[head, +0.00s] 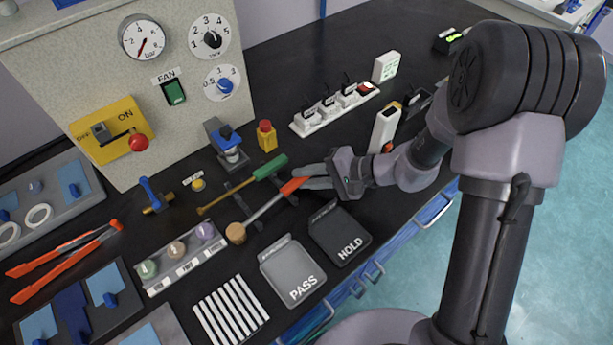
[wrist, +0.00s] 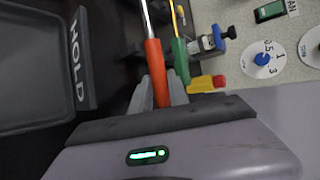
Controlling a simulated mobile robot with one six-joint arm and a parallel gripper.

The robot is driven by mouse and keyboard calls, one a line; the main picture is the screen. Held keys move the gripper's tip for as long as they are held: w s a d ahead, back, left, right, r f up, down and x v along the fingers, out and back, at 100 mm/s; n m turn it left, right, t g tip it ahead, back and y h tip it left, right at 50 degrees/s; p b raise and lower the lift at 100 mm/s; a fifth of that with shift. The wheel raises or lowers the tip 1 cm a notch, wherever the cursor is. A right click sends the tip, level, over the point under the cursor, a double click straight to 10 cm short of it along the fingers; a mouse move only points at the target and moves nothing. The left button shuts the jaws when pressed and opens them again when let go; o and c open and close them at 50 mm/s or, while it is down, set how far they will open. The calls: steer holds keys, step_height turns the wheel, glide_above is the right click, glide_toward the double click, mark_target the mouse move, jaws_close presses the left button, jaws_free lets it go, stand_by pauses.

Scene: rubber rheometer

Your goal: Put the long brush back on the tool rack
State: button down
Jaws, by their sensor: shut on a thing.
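The long brush has an orange handle (wrist: 154,62), a metal shaft (head: 262,208) and a round tan head (head: 236,233). My gripper (head: 308,177) is shut on the orange handle end, and the brush points left away from it. In the wrist view my gripper (wrist: 158,92) has a finger on each side of the handle. The tool rack (head: 229,187) is a low dark stand, partly covered by the tools. A green-handled tool (head: 270,167) with a thin brass rod lies across it, beside the brush. I cannot tell whether the brush touches the rack.
The HOLD tray (head: 340,234) and PASS tray (head: 292,273) lie in front. A rack of jars (head: 182,254) is left of the brush head. A yellow-and-red block (head: 266,136) and a blue-topped device (head: 228,143) stand behind. A power strip (head: 334,110) lies at the back right.

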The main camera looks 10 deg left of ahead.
steer(key=c, duration=1.3)
jaws_free()
steer(key=shift+c, duration=0.2)
steer(key=shift+o, duration=0.8)
steer(key=shift+s, duration=0.1)
steer(key=shift+c, duration=0.4)
steer(key=o, duration=0.4)
steer(key=shift+f, duration=0.1)
steer(key=shift+c, duration=0.4)
steer(key=shift+d, duration=0.1)
